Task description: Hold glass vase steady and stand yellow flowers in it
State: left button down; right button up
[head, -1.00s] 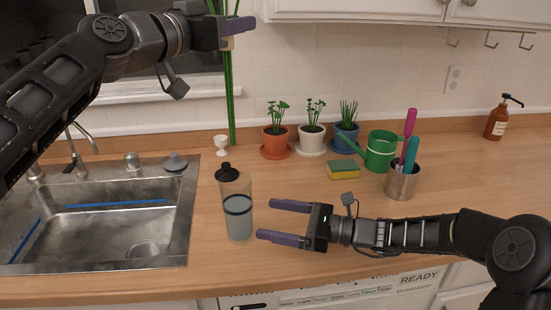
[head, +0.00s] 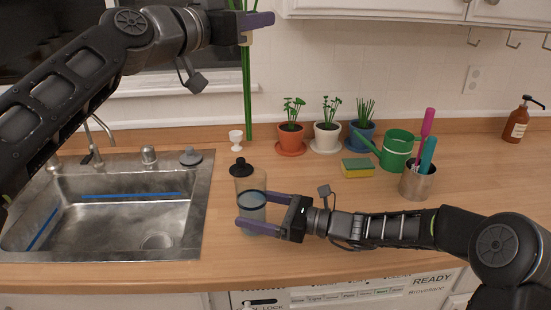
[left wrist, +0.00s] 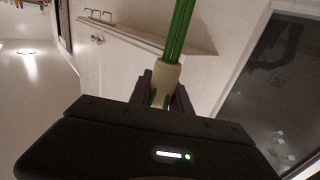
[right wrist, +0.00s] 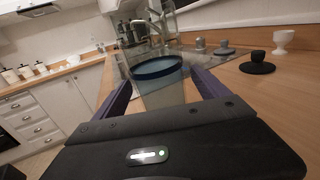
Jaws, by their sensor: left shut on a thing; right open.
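The clear glass vase (head: 250,183), with water in it, stands upright on the counter right of the sink. My right gripper (head: 252,208) is open, with its two fingers on either side of the vase. In the right wrist view the vase (right wrist: 160,92) stands between the fingers; I cannot tell whether they touch it. My left gripper (head: 258,22) is high up, shut on the flower bundle at a cream collar (left wrist: 164,80). The green stems (head: 247,95) hang straight down, behind and above the vase in the head view. The yellow blooms are out of view.
A black stopper-like piece (head: 240,168) and a white egg cup (head: 236,139) stand behind the vase. The sink (head: 120,215) is at left. Potted plants (head: 327,138), a sponge (head: 357,168), a green watering can (head: 397,150) and a utensil cup (head: 417,183) stand to the right.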

aim_at(241, 206)
jog(key=shift+x, duration=2)
jog(key=shift+c, duration=0.3)
grip_shut()
